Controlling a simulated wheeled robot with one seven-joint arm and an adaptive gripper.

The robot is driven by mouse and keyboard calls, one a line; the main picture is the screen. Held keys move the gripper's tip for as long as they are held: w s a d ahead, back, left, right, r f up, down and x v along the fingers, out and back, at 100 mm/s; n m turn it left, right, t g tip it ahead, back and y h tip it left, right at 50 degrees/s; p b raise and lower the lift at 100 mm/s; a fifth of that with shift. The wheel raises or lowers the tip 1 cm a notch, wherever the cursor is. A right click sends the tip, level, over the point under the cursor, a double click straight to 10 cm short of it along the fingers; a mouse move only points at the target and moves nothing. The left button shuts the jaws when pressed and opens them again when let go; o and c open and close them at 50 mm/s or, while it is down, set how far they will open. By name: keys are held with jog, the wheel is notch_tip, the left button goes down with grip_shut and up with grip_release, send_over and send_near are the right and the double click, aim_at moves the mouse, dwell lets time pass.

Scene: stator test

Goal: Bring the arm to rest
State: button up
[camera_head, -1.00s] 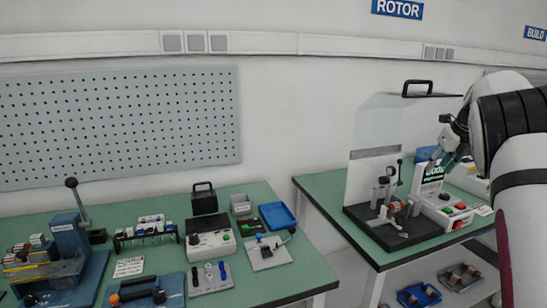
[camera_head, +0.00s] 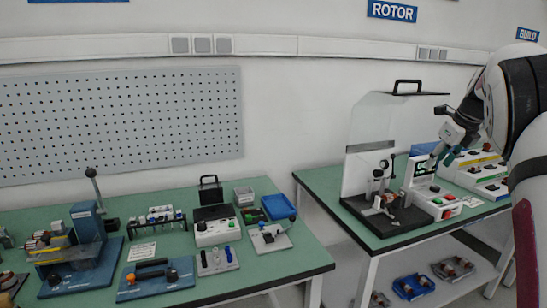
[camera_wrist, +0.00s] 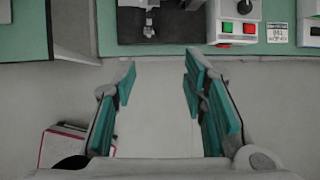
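My gripper (camera_wrist: 160,90) is open in the wrist view, with its two teal-padded fingers well apart and only floor between them. It points past the front edge of the right bench, whose black fixture base (camera_wrist: 183,30) lies beyond the fingertips. In the head view my gripper (camera_head: 443,155) is small, at the right, in front of the tester box on the right bench. My arm is raised along the right side of that view. I cannot make out the finger gap there.
The right bench (camera_head: 322,180) carries a fixture with a clear guard (camera_head: 366,130) and a control box with buttons (camera_head: 432,197). The left bench (camera_head: 295,262) holds a lever press (camera_head: 88,235), a tester (camera_head: 213,228) and a blue tray (camera_head: 278,206). Blue bins (camera_head: 412,287) sit on the lower shelf.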

jog(key=s+a+r+n+y+p, duration=0.1)
jog(key=s+a+r+n, duration=0.3)
jog(key=s+a+n, duration=0.65)
jog(key=s+a+r+n+p, duration=0.1)
jog(key=s+a+r+n, duration=0.45)
jog(key=s, duration=0.75)
jog(key=s+a+f+n, duration=0.3)
jog(key=s+n, duration=0.2)
jog(key=s, duration=0.3)
jog(key=s+a+f+n+g+p, duration=0.1)
jog(key=s+a+f+n, duration=0.2)
jog(key=s, duration=0.5)
jog(key=s+a+f+n+h+p, duration=0.1)
jog(key=s+a+f+n, duration=0.2)
jog(key=s+a+n, duration=0.2)
jog(key=s+n, duration=0.3)
jog(key=shift+f, duration=0.2)
